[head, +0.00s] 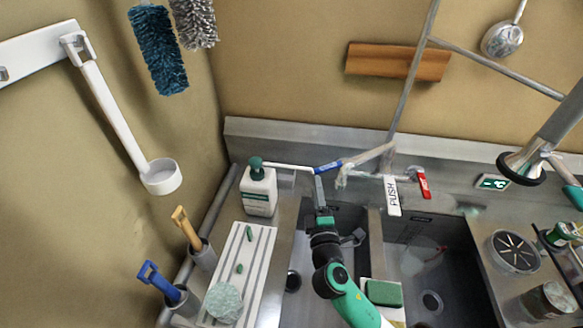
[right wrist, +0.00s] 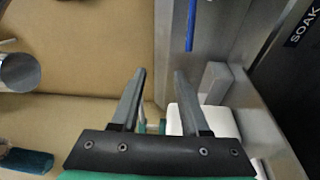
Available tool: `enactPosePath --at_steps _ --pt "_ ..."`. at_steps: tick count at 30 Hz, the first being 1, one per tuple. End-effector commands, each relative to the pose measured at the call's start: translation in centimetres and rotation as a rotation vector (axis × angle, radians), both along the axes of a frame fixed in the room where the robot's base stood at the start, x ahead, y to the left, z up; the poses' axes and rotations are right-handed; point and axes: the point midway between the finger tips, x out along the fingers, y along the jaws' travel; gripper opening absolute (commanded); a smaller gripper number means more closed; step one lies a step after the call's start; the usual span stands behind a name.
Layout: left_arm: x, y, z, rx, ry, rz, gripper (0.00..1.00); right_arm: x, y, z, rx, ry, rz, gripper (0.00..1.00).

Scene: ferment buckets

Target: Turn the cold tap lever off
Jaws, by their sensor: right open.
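The cold tap lever (head: 328,167) is blue and points left from the left side of the wall tap (head: 368,160) in the head view. The red lever (head: 424,183) hangs down on the tap's right side. My right gripper (head: 319,188) is in front of and just below the blue lever, its jaws seen nearly edge-on. In the right wrist view my right gripper (right wrist: 160,75) is open with nothing between its fingers. The blue lever (right wrist: 190,25) shows there beyond the right finger's tip, apart from it. My left gripper is not in view.
A white soap bottle (head: 259,190) with a green pump stands left of the gripper, its long spout reaching toward the blue lever. A white PUSH tag (head: 392,195) hangs by the tap. Two sink basins lie below; a green sponge (head: 384,292) sits between them.

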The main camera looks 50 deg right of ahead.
Motion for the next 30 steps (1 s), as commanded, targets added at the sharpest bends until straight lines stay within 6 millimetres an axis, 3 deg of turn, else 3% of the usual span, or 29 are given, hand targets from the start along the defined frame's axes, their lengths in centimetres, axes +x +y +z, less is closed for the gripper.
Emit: enactPosePath --at_steps 1,3,10,14,24,30 --pt "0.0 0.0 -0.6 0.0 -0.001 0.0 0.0 -1.1 -0.4 -2.4 0.008 0.038 -0.013 0.45" --pt "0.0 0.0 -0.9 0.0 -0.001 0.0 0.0 -2.2 -0.8 -4.0 0.015 0.067 -0.026 0.45" --pt "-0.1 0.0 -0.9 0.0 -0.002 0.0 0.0 -2.5 -1.4 -4.4 0.02 0.074 -0.038 0.45" --pt "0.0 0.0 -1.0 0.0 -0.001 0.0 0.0 -1.6 -2.6 -4.4 0.022 0.071 -0.039 0.45" --pt "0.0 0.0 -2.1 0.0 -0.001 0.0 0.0 2.8 -8.6 -4.4 0.019 0.069 -0.039 0.45" --pt "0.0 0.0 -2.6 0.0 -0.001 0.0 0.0 4.2 -10.3 -4.4 0.021 0.07 -0.036 0.45"
